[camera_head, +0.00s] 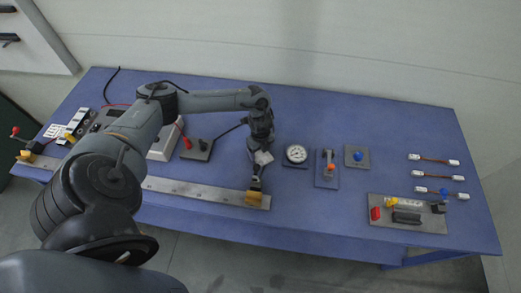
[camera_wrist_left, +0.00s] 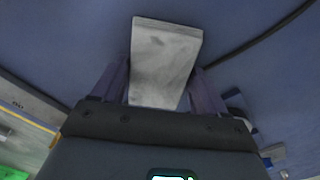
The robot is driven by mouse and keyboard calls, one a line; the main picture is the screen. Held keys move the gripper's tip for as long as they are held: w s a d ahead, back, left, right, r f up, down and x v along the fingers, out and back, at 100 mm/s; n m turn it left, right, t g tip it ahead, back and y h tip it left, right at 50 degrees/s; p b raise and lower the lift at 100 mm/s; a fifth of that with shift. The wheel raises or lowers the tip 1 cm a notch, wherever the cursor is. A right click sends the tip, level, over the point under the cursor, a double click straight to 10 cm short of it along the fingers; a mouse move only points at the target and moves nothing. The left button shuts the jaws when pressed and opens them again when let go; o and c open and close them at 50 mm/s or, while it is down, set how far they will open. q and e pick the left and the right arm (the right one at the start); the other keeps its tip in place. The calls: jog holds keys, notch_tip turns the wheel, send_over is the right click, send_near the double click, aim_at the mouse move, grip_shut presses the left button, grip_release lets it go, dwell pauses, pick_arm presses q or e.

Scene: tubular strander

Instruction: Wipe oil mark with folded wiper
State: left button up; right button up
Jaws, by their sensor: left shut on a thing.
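My left gripper (camera_head: 261,150) points down over the blue table, left of the round dial gauge. It is shut on a folded wiper (camera_head: 263,158), a small pale grey-white pad. In the left wrist view the wiper (camera_wrist_left: 165,55) stands between the two fingers and sticks out beyond them, with faint grey smudges on its face. I cannot tell whether its far edge touches the table. I cannot make out an oil mark in either view. My right gripper is not in view.
A long metal rail (camera_head: 190,190) with a yellow-and-black end piece lies along the front edge. A grey tray (camera_head: 405,225) holds small parts.

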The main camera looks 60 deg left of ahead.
pick_arm(q)
jog(key=r, duration=0.1)
jog(key=r+p, duration=0.2)
jog(key=r, duration=0.1)
jog(key=shift+s+a, duration=0.3)
jog(key=shift+w+d+r+p, duration=0.1)
jog(key=shift+d+r+p, duration=0.05)
jog(key=shift+r+p, duration=0.65)
notch_tip(320, 180, up, 2)
jog(key=p, duration=0.2)
jog(key=shift+r+p, duration=0.2)
jog(key=shift+p, duration=0.15)
